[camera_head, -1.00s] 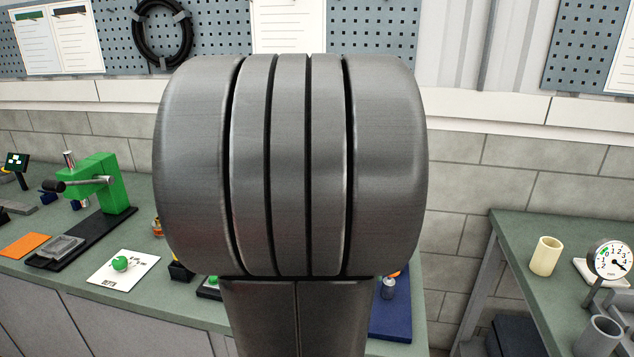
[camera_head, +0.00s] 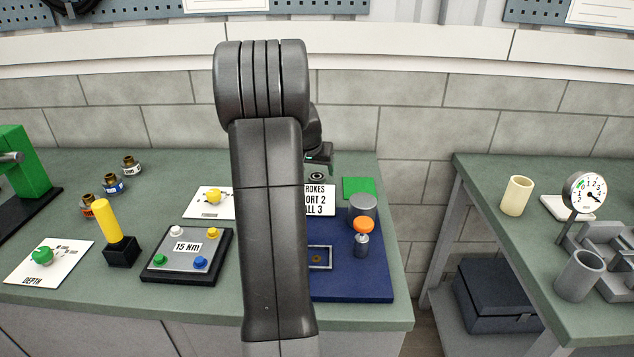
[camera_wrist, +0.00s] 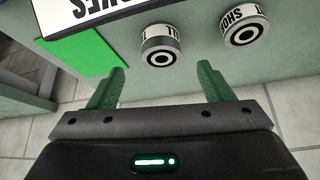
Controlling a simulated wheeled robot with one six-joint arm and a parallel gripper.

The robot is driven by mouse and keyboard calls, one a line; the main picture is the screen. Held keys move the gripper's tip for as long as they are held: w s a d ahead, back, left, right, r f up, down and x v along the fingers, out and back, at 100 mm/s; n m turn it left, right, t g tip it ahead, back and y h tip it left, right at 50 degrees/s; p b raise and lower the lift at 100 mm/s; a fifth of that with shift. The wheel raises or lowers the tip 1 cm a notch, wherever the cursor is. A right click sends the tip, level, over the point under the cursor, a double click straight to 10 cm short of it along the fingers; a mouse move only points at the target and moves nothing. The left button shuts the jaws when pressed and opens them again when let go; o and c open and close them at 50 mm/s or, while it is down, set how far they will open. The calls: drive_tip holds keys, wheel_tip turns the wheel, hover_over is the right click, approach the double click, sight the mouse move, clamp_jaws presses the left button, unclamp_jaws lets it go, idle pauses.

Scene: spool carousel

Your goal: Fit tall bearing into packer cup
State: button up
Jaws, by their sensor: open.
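In the wrist view my gripper (camera_wrist: 162,70) is open, with one green finger either side of a short cylinder whose visible label starts with T, likely the tall bearing (camera_wrist: 160,46). It has a grey band and a ringed end, and no finger visibly touches it. A similar cylinder labelled SHO (camera_wrist: 243,28) stands to the right. In the head view my gripper (camera_head: 319,158) is mostly behind my arm, above a small ringed part (camera_head: 317,177). I cannot tell for certain which vessel is the packer cup; a grey open cup (camera_head: 578,276) stands on the right table.
A green pad (camera_head: 358,187) lies behind. A cream cup (camera_head: 516,195) and dial gauge (camera_head: 584,192) are on the right table. A gap separates the tables.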

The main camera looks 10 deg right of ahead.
sight(317, 176)
drive_tip(key=shift+p+x, duration=0.55)
drive_tip(key=shift+x, duration=2.7)
drive_tip(key=shift+w+a, duration=0.1)
drive_tip(key=shift+w, duration=0.05)
drive_tip(key=shift+r, duration=0.1)
drive_tip(key=c, duration=1.3)
